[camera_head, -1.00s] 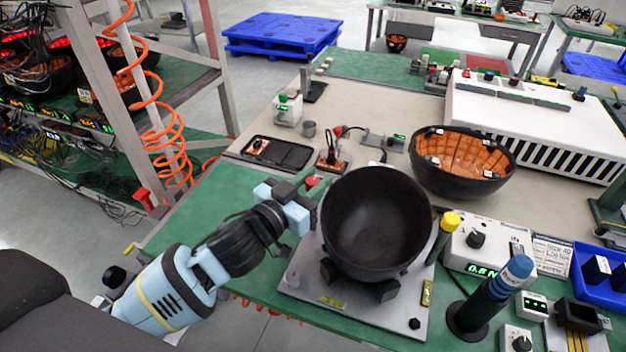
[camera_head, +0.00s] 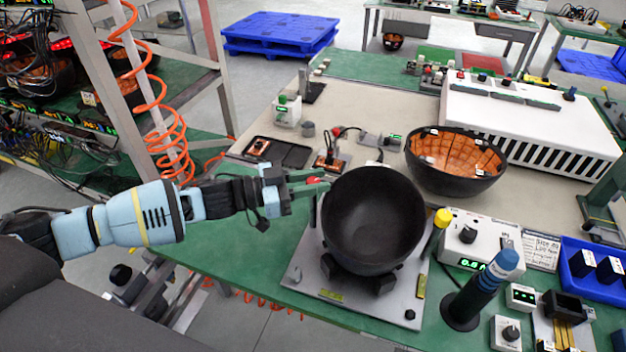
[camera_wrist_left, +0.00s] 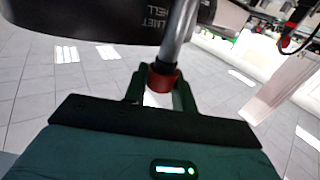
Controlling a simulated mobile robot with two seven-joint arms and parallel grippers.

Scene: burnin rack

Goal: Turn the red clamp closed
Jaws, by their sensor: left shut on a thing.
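The red clamp (camera_head: 317,180) is at the left rim of the black bowl (camera_head: 372,222), which rests in a fixture on a grey plate (camera_head: 312,278). My left gripper (camera_head: 315,185) reaches in from the left, its fingers at the clamp. In the left wrist view the clamp (camera_wrist_left: 162,80) is a red collar at the end of a metal rod (camera_wrist_left: 180,35), between the two fingertips of the gripper (camera_wrist_left: 162,92). The gripper is shut on it. The fingers partly hide the clamp in the head view. My right gripper is not in view.
A yellow-topped post (camera_head: 437,232) and a blue-topped post (camera_head: 483,290) stand right of the bowl. An orange-lined bowl (camera_head: 455,160) sits behind it. A black tray (camera_head: 277,151) lies back left. The green table (camera_head: 215,240) is clear at the left front.

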